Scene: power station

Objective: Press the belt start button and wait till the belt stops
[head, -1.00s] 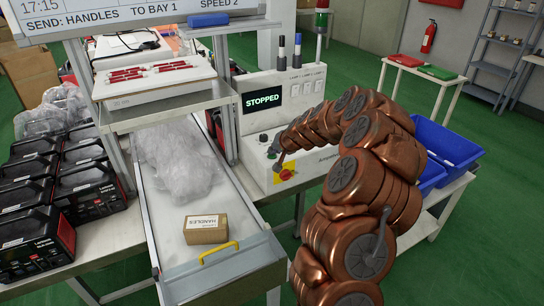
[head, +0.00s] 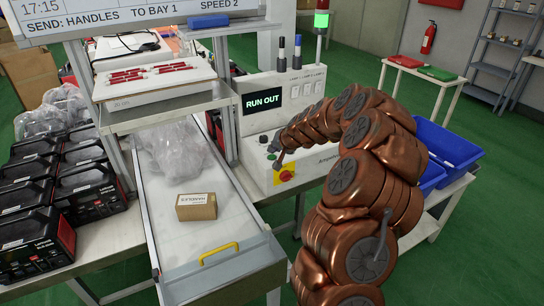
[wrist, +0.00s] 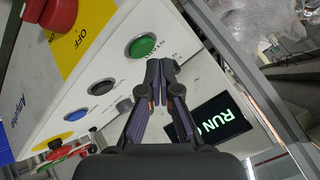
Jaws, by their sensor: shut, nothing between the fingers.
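The control box (head: 292,130) stands beside the belt, and its screen (head: 263,100) reads RUN OUT. In the wrist view the green start button (wrist: 141,46) sits on the sloped panel, with a dark button (wrist: 102,87) and a blue button (wrist: 77,115) further along. My gripper (wrist: 160,64) is shut and empty, its tips just beside the green button; I cannot tell whether they touch it. In the head view my gripper (head: 276,152) is at the panel, partly hidden by my arm.
A red stop knob on a yellow plate (head: 285,175) is close below my gripper. The signal tower (head: 321,20) shows green. Blue bins (head: 445,143) are on the right.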

